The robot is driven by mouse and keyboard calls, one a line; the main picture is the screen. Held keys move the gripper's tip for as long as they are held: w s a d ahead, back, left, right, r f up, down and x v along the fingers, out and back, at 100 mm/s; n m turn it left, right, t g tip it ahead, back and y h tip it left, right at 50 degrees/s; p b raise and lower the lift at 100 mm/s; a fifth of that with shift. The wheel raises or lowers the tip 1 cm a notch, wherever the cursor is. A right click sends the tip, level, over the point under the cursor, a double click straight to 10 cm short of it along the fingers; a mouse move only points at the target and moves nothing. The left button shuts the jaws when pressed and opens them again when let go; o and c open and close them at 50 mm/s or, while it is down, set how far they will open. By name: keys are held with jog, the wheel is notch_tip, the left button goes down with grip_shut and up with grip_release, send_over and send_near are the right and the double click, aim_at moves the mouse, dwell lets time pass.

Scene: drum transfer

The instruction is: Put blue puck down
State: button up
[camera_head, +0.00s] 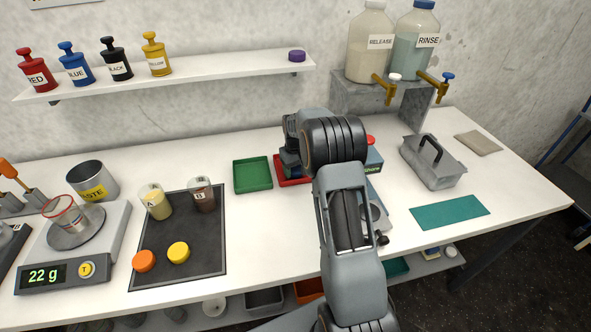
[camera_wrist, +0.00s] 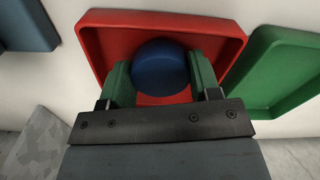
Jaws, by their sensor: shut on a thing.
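The blue puck (camera_wrist: 160,66) is between the green fingers of my gripper (camera_wrist: 160,80) in the wrist view. My gripper is shut on it. The puck is over or in the red tray (camera_wrist: 105,38); I cannot tell whether it touches the tray floor. In the head view only part of the red tray (camera_head: 288,183) shows, because my arm covers most of it. The puck is hidden there behind my arm.
A green tray (camera_head: 253,188) stands empty just left of the red tray. A grey toolbox with a handle (camera_head: 432,170) and a teal mat (camera_head: 450,213) are to the right. A dark mat (camera_head: 205,257) holds two beakers and an orange and a yellow puck.

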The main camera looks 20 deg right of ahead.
aim_at(295, 169)
jog(key=shift+f, duration=0.25)
jog(key=shift+f, duration=0.2)
jog(key=o, duration=1)
notch_tip(295, 169, up, 12)
jog(key=f, duration=0.1)
jog(key=s+a+r+t, duration=0.1)
jog(key=s+a+r, duration=0.3)
jog(key=s+r, duration=0.15)
jog(key=s+a+t, duration=0.1)
jog(key=s+a, duration=0.3)
jog(key=s, duration=0.6)
jog(key=s+a+f+t, duration=0.1)
jog(key=s+a+t, duration=0.1)
jog(key=s, duration=0.9)
jog(key=shift+s+a+m+b, duration=0.25)
jog(key=shift+a+m+b, duration=0.15)
jog(key=shift+a, duration=0.5)
